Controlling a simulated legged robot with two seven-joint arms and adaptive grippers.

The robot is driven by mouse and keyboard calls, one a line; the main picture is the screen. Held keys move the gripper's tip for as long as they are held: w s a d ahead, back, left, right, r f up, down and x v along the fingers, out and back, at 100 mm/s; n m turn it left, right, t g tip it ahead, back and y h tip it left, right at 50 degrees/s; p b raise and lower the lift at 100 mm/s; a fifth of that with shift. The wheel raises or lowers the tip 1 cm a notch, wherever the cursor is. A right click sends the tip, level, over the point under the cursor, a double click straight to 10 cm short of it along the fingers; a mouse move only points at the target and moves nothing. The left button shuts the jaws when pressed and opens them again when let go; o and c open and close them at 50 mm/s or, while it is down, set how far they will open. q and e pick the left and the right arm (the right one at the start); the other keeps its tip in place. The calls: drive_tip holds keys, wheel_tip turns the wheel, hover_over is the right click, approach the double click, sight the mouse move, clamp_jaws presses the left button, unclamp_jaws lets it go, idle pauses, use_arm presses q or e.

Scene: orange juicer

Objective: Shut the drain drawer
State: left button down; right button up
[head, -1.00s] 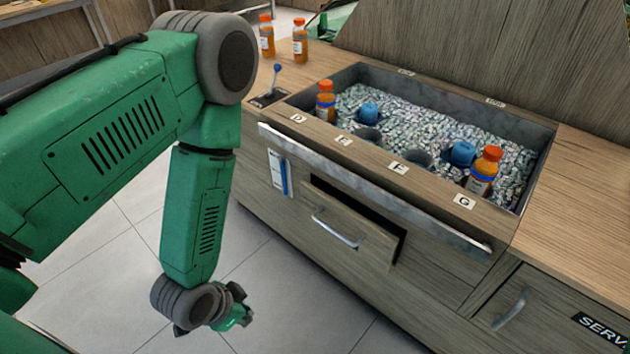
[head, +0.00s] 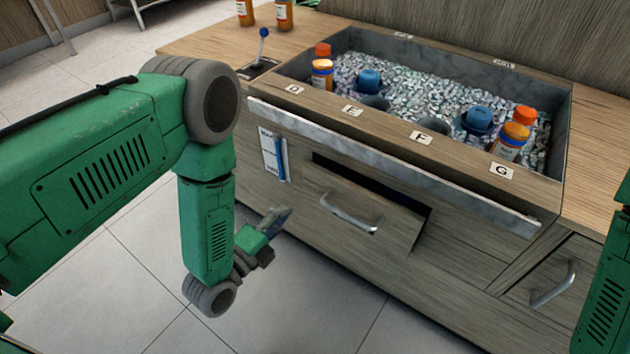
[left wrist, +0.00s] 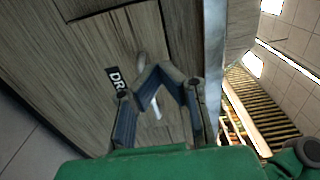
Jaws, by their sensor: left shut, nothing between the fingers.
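The drain drawer (head: 375,213) is a wooden front with a metal bar handle (head: 350,212) in the middle of the counter's face. It stands a little open, with a dark gap above its top edge. In the left wrist view the drawer front (left wrist: 112,45) lies beyond my fingers, with a black label partly reading "DR" (left wrist: 115,78). My left gripper (head: 278,220) is left of the drawer, apart from it in the head view. It is shut and empty, and its fingers (left wrist: 157,72) partly hide the handle in the left wrist view. My right gripper is out of view.
A metal rail (head: 390,165) runs along the counter front above the drawer. An ice well (head: 420,95) above holds several orange-capped bottles. Another handled front (head: 553,283) is at lower right. Bare tiled floor (head: 290,300) lies before the counter.

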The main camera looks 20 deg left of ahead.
use_arm(q)
drive_tip(key=b, duration=0.2)
approach(318, 174)
drive_tip(key=w, duration=0.1)
drive_tip(key=x, duration=0.3)
drive_tip(key=d+b+x, duration=0.1)
drive_tip(key=x, duration=0.2)
drive_tip(key=shift+w+d+r+b, duration=0.1)
drive_tip(key=shift+w+b, duration=0.1)
drive_tip(key=shift+b, duration=0.1)
drive_tip(key=shift+w, duration=0.2)
drive_tip(key=shift+a, duration=0.3)
drive_tip(key=shift+d+x, duration=0.2)
drive_tip(key=shift+x, duration=1.2)
drive_tip(key=shift+s, duration=0.15)
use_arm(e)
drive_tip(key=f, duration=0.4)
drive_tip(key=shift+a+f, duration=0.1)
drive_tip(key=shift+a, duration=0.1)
use_arm(q)
drive_tip(key=shift+a, duration=0.2)
